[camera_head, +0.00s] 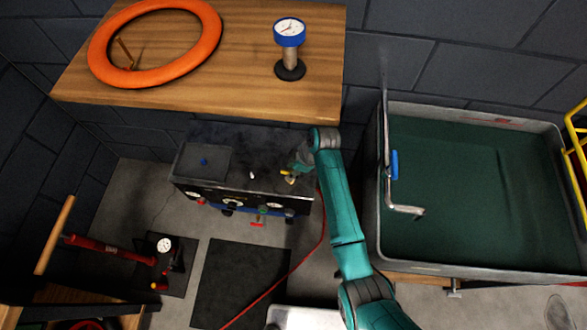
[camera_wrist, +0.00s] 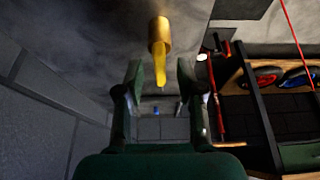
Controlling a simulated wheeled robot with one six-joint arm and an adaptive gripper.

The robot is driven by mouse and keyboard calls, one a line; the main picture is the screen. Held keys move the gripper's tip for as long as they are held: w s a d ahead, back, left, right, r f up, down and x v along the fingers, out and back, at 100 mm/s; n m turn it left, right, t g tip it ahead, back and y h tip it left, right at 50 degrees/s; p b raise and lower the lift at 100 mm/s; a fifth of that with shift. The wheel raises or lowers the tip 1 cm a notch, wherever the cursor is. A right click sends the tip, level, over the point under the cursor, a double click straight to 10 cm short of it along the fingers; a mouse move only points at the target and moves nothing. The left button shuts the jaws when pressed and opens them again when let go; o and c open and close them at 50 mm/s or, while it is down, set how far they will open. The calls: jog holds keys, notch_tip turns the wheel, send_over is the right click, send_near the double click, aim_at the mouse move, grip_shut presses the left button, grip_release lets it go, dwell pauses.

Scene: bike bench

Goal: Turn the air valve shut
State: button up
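The air valve is a brass stub (camera_wrist: 159,32) with a yellow lever (camera_wrist: 160,70). In the head view the yellow lever (camera_head: 289,178) shows small at the right end of the top of a dark grey bench unit (camera_head: 240,178). My gripper (camera_head: 299,165) is right beside it, partly hiding the valve. In the wrist view my gripper (camera_wrist: 160,78) is open, with a green finger on each side. The lever's tip appears between the fingers, with gaps on both sides and no visible contact. I cannot tell its exact depth relative to the fingertips.
A green-lined basin (camera_head: 480,190) stands at right. A red hose (camera_head: 290,272) crosses the floor past a dark mat (camera_head: 240,285). A red pump (camera_head: 110,250) is at left.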

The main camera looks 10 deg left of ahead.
grip_shut()
jog(key=shift+m, duration=0.3)
jog(key=m, duration=0.1)
jog(key=m+t, duration=0.1)
jog(key=m, duration=0.2)
jog(key=shift+s+t+h, duration=0.25)
jog(key=shift+t+h, duration=0.05)
jog(key=shift+t, duration=0.1)
jog(key=m+t, duration=0.1)
jog(key=m, duration=0.3)
jog(key=shift+s+a+h, duration=0.1)
jog(key=shift+a+h, duration=0.05)
jog(key=shift+h, duration=0.25)
jog(key=m+h, duration=0.1)
jog(key=m, duration=0.1)
jog(key=m+t, duration=0.1)
jog(key=m, duration=0.2)
jog(key=shift+a+h, duration=0.2)
jog(key=shift+h, duration=0.2)
jog(key=shift+m+t+h, duration=0.3)
jog(key=shift+m+h, duration=0.4)
jog(key=shift+m, duration=1.4)
